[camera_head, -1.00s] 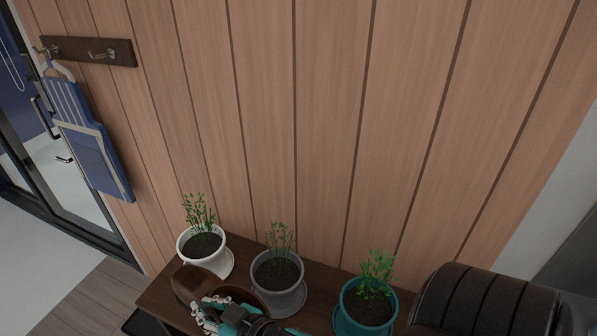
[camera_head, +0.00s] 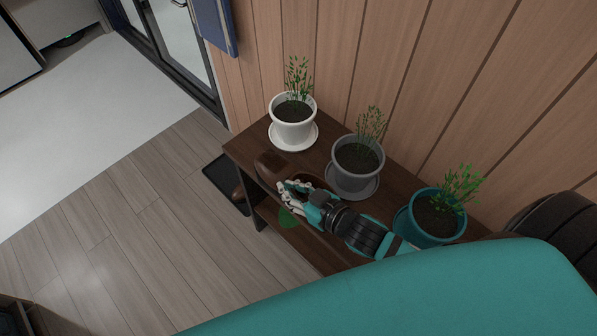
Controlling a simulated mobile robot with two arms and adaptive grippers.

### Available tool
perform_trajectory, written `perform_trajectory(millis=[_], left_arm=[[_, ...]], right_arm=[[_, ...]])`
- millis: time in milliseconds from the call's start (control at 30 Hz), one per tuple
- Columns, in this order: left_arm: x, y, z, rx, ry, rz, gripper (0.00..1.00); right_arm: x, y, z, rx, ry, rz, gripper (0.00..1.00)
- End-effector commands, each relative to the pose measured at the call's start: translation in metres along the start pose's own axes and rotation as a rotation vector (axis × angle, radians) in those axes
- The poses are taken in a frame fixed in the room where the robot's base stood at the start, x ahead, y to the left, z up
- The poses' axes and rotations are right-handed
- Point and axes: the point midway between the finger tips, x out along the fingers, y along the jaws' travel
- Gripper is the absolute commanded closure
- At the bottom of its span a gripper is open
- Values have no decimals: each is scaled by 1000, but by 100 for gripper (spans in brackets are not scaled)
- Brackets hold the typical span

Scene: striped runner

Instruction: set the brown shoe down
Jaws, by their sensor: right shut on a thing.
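The brown shoe (camera_head: 271,165) is at the left front edge of the dark wooden bench (camera_head: 252,143), in front of the white pot. My right gripper (camera_head: 288,194) is shut on the shoe from the front side and covers part of it. I cannot tell whether the sole touches the bench top. My left gripper is not in view.
White (camera_head: 293,121), grey (camera_head: 353,165) and teal (camera_head: 429,219) pots with plants stand along the bench against the wood wall. A dark tray (camera_head: 217,177) with another brown shoe (camera_head: 239,194) lies on the floor left of the bench. The floor further left is clear.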

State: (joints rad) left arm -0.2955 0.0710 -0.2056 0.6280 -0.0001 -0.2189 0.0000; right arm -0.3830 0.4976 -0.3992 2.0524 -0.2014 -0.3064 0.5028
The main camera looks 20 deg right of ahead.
Motion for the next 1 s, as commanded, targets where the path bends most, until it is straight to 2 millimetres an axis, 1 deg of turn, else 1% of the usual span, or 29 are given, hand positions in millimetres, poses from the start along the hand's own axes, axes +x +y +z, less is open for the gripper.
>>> perform_trajectory(millis=[33,100,200,300,367,500,633,967,1000], left_arm=[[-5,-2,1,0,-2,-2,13],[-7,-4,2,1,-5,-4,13],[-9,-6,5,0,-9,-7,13],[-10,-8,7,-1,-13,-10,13],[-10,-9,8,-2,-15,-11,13],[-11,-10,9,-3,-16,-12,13],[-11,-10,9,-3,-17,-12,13],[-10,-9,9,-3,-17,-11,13],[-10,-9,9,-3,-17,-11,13]], right_arm=[[6,13,-6,-8,5,1,100],[14,27,-7,-6,4,1,100],[22,41,-7,-4,4,0,100],[27,48,-7,-1,4,-1,100],[28,49,-5,0,4,-1,100],[34,49,13,2,0,0,100],[39,49,25,2,3,-1,100],[40,49,28,0,4,-2,100],[40,49,30,1,0,-1,92]])
